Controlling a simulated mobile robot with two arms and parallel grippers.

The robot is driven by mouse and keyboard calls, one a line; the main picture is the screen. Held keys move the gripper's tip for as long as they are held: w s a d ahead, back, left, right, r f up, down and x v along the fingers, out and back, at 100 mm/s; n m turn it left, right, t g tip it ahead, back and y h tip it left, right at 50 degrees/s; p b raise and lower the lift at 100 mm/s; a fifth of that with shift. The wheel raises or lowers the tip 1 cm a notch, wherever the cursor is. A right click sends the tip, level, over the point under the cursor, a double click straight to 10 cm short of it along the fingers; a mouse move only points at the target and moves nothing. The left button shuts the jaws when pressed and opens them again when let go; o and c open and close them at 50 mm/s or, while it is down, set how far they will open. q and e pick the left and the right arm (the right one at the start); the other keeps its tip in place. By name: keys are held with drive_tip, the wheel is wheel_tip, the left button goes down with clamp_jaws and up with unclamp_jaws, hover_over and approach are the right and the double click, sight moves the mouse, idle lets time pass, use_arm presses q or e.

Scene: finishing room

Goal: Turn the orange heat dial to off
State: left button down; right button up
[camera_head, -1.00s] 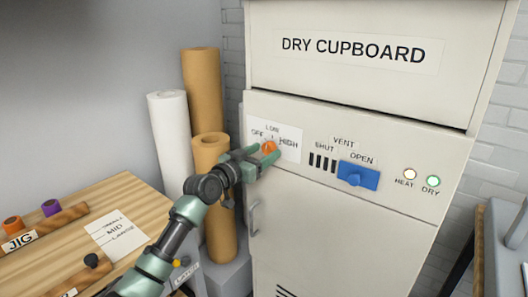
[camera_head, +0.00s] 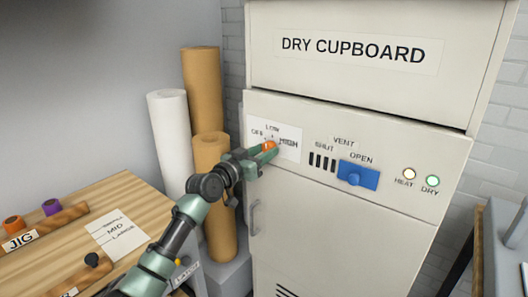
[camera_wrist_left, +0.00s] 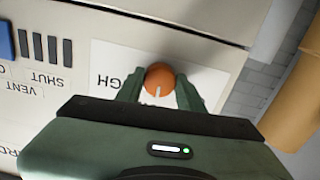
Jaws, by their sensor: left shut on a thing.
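The orange heat dial (camera_head: 269,146) sits on a white label (camera_head: 290,150) marked OFF, LOW and HIGH on the dry cupboard's front panel. My left gripper (camera_head: 264,151) is shut on the dial, one finger on each side. In the left wrist view, which is upside down, the dial (camera_wrist_left: 159,77) sits between the fingertips (camera_wrist_left: 160,88). Its white mark points down in that picture, roughly towards the LOW side. The gripper hides part of the label there. My right gripper is not in view.
A blue vent slider (camera_head: 358,176) stands right of the dial, under OPEN. The HEAT lamp (camera_head: 410,174) and green DRY lamp (camera_head: 433,181) are further right. Paper rolls (camera_head: 212,165) stand left of the cupboard, close to my arm. A wooden bench (camera_head: 140,195) is at lower left.

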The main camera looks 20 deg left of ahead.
use_arm(q)
drive_tip(key=n+p, duration=0.1)
drive_tip(key=n, duration=0.4)
drive_tip(key=shift+p, duration=0.4)
drive_tip(key=n+p, duration=0.1)
drive_tip(key=n, duration=0.3)
drive_tip(key=shift+r+p, duration=0.1)
drive_tip(key=shift+p, duration=0.25)
drive_tip(key=shift+n+p, duration=0.35)
drive_tip(key=shift+n, duration=0.55)
drive_tip(key=c, duration=0.9)
unclamp_jaws()
drive_tip(key=v, duration=0.8)
drive_tip(key=shift+b, duration=0.35)
